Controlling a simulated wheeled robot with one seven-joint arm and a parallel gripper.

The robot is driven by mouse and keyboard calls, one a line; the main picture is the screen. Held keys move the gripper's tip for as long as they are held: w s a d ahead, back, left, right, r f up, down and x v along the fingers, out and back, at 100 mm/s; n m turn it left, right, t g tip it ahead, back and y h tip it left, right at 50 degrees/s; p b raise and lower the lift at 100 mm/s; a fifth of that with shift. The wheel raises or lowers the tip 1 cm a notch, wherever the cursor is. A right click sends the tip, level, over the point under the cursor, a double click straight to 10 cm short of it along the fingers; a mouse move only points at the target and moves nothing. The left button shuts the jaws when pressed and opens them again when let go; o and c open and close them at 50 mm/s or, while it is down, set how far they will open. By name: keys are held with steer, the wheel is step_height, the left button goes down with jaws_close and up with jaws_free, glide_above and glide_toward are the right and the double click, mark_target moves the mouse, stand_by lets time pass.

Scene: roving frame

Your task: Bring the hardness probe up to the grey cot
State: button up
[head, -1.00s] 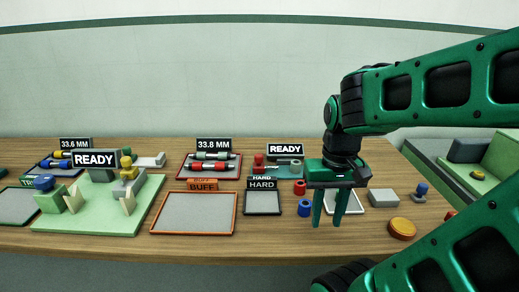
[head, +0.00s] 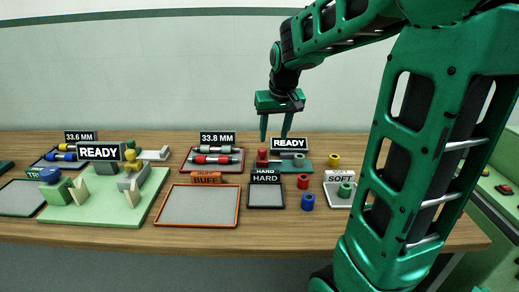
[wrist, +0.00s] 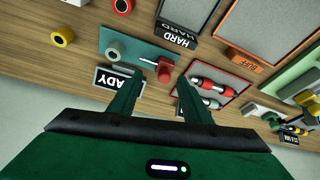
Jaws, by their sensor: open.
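The hardness probe looks to be the red slider with a knob (head: 262,158) on the left part of a teal stand (head: 283,169). It also shows in the wrist view (wrist: 164,70), with a thin rod pointing toward the grey cot. The grey cot (head: 299,160) sits on the right part of the same stand, and shows in the wrist view (wrist: 114,49). A gap lies between probe and cot. My gripper (head: 276,138) is open and empty above and behind the stand. Its two fingers (wrist: 161,84) reach toward the probe in the wrist view.
A READY sign (head: 290,143) stands behind the stand. The HARD tray (head: 266,196) is in front, the SOFT tray (head: 338,200) to the right. Red (head: 303,181), blue (head: 308,201) and yellow (head: 333,159) rings stand nearby. A roller tray (head: 190,164) lies to the left.

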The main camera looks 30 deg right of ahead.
mark_target(262, 149)
steer(key=w+f, duration=0.2)
steer(key=f, duration=0.1)
steer(key=w+f, duration=0.3)
steer(key=w+d+f, duration=0.1)
steer(key=w+f, duration=0.1)
steer(key=f, duration=0.1)
steer(key=shift+w+d+f, duration=0.1)
steer(key=shift+w+f, duration=0.15)
steer(key=shift+c, duration=0.2)
jaws_close()
